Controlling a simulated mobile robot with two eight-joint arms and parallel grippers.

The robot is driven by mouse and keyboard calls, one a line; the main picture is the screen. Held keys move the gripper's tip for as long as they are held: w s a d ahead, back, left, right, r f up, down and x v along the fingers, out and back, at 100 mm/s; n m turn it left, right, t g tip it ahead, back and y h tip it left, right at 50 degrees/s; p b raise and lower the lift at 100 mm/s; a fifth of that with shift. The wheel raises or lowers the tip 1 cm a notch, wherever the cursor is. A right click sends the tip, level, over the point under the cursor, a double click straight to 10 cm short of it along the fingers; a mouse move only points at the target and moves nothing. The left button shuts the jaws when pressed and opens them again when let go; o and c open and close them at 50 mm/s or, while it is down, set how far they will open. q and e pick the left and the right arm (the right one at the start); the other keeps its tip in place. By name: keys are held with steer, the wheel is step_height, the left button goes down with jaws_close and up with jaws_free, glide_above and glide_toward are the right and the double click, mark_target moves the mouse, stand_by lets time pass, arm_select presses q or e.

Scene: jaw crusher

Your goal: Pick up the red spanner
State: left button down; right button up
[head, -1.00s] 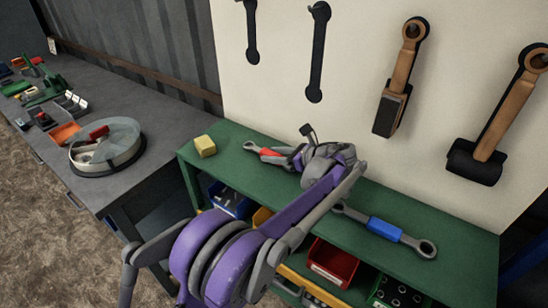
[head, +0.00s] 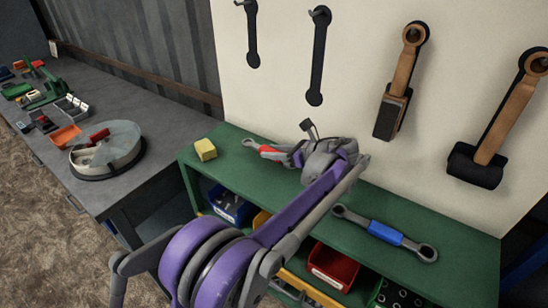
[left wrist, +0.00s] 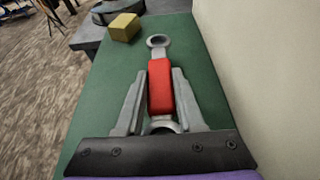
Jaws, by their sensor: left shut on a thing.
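The red spanner (head: 268,151) is at the back left part of the green shelf top, with its grey ring end pointing left. My left gripper (head: 292,155) is at its red grip, and my own wrist hides the spanner's other end in the head view. In the left wrist view the red spanner (left wrist: 160,88) lies lengthwise between the two fingers of my left gripper (left wrist: 160,90), which are shut on its red grip. I cannot tell whether the spanner is clear of the green top. My right gripper is not in view.
A blue spanner (head: 385,232) lies on the green top (head: 455,240) to the right. A yellow block (head: 205,149) sits at its left end. A round tray (head: 80,164) stands on the grey bench.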

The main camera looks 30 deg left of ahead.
arm_select(q)
steer(key=r, duration=0.2)
steer(key=s+r, duration=0.1)
steer(key=r, duration=0.1)
steer(key=shift+r, duration=0.1)
steer(key=s+a+b, duration=0.1)
steer(key=s, duration=1.7)
steer(key=shift+s+a, duration=0.25)
steer(key=shift+a, duration=0.05)
